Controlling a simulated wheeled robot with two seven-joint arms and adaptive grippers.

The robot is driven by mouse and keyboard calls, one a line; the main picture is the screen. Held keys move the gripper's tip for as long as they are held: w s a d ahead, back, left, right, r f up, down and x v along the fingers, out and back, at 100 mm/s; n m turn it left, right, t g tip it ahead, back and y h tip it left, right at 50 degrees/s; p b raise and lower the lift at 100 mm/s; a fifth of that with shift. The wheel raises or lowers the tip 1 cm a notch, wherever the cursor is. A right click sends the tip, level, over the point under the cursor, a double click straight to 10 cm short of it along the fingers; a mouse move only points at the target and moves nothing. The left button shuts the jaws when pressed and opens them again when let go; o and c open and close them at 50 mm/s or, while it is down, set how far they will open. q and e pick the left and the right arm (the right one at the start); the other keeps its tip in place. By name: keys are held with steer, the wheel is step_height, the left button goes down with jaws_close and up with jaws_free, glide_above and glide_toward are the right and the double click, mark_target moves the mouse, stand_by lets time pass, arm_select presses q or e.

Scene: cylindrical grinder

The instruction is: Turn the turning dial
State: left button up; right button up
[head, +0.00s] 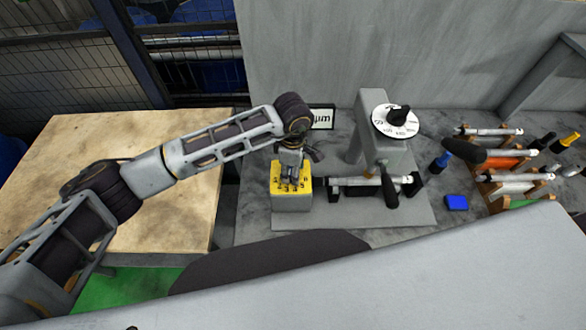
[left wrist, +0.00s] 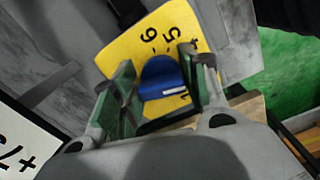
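The yellow dial plate with black numbers (head: 304,184) tops a small grey box on the bench, left of the grinder-like fixture. In the left wrist view the yellow plate (left wrist: 130,52) carries a blue knob (left wrist: 160,76) at its middle. My left gripper (head: 291,174) points down over the yellow plate. In the left wrist view its fingers (left wrist: 157,66) are apart, one on each side of the blue knob. Whether they touch it I cannot tell. The head view hides the knob behind the gripper. My right gripper is not in view.
Right of the box stands a grey fixture with a white round dial (head: 396,120) and black knob. A display sign (head: 322,118) stands behind the box. A blue block (head: 456,202) and a rack of cylinders (head: 515,184) lie further right. A wooden table (head: 200,130) is at left.

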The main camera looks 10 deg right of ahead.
arm_select(q)
steer(key=shift+c, duration=0.9)
